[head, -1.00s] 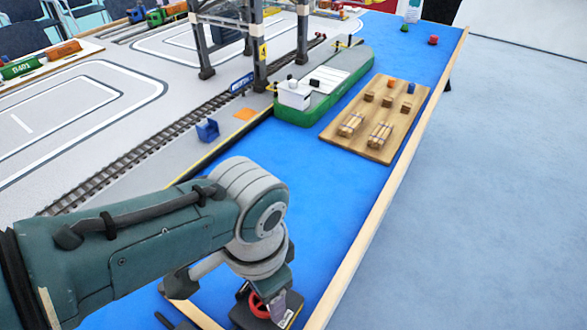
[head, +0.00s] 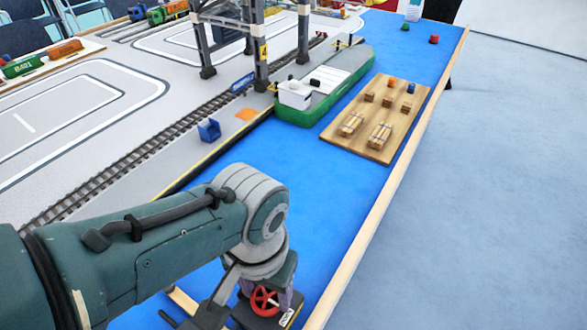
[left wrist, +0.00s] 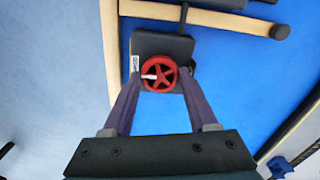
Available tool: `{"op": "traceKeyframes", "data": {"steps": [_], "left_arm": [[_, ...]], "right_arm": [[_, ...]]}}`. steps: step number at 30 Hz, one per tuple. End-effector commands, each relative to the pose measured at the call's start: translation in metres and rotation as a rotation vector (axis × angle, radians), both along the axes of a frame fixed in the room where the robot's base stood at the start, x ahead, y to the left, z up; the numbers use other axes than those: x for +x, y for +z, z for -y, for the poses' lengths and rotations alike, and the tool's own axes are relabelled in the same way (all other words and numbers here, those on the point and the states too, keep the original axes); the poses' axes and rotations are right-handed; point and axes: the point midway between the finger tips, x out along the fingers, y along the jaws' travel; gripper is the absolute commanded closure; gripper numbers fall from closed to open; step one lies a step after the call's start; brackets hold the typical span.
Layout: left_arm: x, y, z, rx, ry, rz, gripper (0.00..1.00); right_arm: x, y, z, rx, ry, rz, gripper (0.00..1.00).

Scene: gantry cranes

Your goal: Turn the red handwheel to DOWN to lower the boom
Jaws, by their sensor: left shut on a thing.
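The red handwheel (head: 263,300) sits on a dark control box (head: 252,321) at the bottom of the head view. It also shows in the left wrist view (left wrist: 158,61), with its spokes and a pale handle knob at the left of the hub. My left gripper (left wrist: 160,76) is shut on the handwheel, with one purple-grey finger at each side of the rim. In the head view my left gripper (head: 268,293) reaches down over the box. A small white label (left wrist: 135,63) lies left of the wheel; its text is too small to read. My right gripper is out of view.
A wooden edge rail (head: 385,200) runs along the right of the blue surface. A green-and-white ship (head: 325,92) and a wooden pallet board (head: 372,145) with small loads lie farther off. Gantry legs (head: 259,50) stand by the track. Open blue surface lies between.

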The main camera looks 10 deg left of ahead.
Motion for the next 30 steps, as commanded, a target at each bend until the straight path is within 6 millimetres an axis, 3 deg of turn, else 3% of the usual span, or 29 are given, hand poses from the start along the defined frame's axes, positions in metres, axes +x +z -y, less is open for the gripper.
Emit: {"op": "traceKeyframes", "data": {"steps": [11,12,19,26,30], "left_arm": [[0.0,0.0,0.0,-0.001,0.008,0.001,0.97],[0.0,0.0,0.0,-0.001,0.007,0.001,0.38],[0.0,0.0,0.0,-0.001,0.006,0.001,0.12],[0.0,0.0,0.0,0.0,0.005,0.001,0.11],[0.0,0.013,0.0,-0.001,0.005,0.002,0.11]], "right_arm": [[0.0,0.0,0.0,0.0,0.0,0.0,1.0],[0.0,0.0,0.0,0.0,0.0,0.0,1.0],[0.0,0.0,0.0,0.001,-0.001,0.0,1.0],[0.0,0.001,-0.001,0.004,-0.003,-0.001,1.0],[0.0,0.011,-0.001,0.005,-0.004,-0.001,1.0]]}}
